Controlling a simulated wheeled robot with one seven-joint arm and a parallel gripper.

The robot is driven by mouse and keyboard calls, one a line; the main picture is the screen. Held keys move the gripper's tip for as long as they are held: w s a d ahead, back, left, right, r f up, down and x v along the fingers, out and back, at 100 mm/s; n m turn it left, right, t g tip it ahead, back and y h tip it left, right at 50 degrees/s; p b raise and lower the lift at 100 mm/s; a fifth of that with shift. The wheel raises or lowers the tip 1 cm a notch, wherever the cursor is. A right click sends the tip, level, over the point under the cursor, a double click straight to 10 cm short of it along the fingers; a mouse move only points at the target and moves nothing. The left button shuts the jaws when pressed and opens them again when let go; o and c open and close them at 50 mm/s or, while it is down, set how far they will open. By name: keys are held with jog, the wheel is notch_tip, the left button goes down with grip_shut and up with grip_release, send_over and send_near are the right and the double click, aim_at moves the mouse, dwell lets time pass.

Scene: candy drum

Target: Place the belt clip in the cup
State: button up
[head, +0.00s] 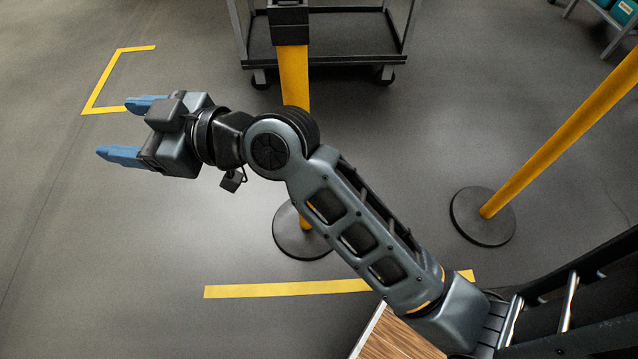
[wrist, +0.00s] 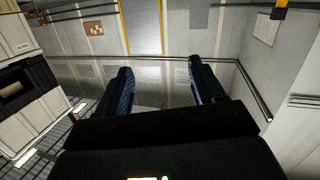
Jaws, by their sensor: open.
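My gripper (head: 122,130) is open and empty at the left of the head view, with its two blue fingers pointing left above the grey floor. In the wrist view my gripper (wrist: 158,90) shows its two dark blue fingers spread apart, with nothing between them. No belt clip and no cup show in either view.
Yellow posts stand on round black bases (head: 302,232) and (head: 483,216) beyond and right of my arm. A wheeled cart (head: 335,58) stands at the back. A wooden surface (head: 395,340) shows at the bottom edge. The floor at left is clear, with yellow tape (head: 285,290) marks.

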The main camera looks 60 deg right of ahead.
jog(key=s+d+f+m+h, duration=0.25)
jog(key=s+f, duration=0.25)
jog(key=s, duration=0.5)
jog(key=s+d+f+m+h, duration=0.1)
jog(key=s+f+m+h, duration=0.3)
jog(key=s, duration=0.5)
jog(key=s+d+r, duration=0.1)
jog(key=s+d, duration=0.2)
jog(key=s, duration=0.6)
jog(key=s+d+r, duration=0.2)
jog(key=s+d, duration=0.1)
jog(key=s, duration=0.6)
jog(key=shift+s+g, duration=0.25)
jog(key=shift+g, duration=0.05)
jog(key=shift+n, duration=0.25)
jog(key=shift+c, duration=0.4)
